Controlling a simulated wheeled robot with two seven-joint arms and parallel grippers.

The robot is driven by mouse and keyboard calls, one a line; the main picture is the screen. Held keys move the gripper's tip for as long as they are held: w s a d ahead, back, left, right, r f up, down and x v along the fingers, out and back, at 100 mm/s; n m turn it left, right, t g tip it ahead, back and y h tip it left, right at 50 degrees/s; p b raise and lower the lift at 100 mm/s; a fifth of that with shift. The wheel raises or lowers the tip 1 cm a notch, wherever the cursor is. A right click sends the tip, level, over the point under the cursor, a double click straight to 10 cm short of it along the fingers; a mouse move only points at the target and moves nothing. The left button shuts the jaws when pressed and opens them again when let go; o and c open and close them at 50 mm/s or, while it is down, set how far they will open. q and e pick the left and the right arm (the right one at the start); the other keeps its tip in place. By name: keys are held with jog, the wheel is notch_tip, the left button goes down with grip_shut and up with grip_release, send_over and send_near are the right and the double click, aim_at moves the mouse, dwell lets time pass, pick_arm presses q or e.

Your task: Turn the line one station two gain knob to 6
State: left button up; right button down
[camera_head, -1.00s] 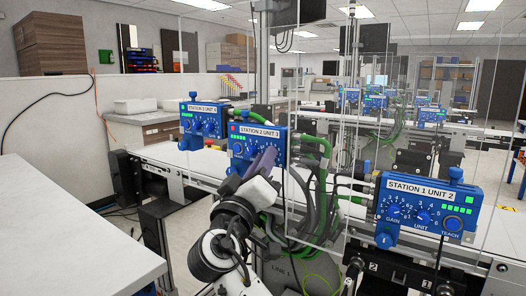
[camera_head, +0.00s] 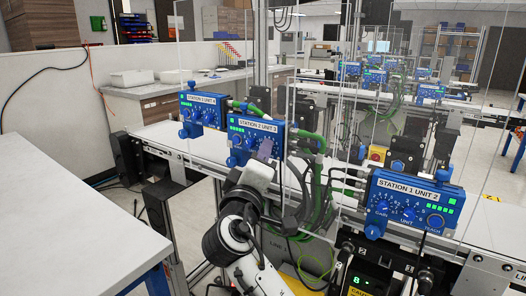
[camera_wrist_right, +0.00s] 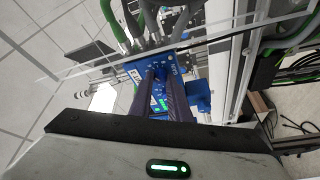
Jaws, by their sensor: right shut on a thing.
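The blue station 2 unit 3 box (camera_head: 233,153) hangs on the rail left of centre in the head view, with a label, green lights and small knobs on its face. My right gripper (camera_head: 264,149) is at the right part of this face. In the wrist view its two long dark fingers (camera_wrist_right: 162,84) reach to the blue box (camera_wrist_right: 196,84), with green lights showing between them. It is shut on a small part of the box. My left gripper is not in view.
The station 1 unit 2 box (camera_head: 373,231) stands to the right, and another blue box (camera_head: 205,99) to the left. Clear panels, green cables (camera_head: 308,140) and hoses surround the station. A white table (camera_head: 70,210) lies at the left.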

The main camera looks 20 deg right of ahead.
jog(key=shift+a, duration=0.1)
jog(key=c, duration=1.7)
grip_release()
jog(key=shift+o, duration=0.2)
jog(key=b+v, duration=0.2)
jog(key=v, duration=0.8)
jog(key=shift+s+f, duration=0.1)
jog(key=shift+s, duration=0.05)
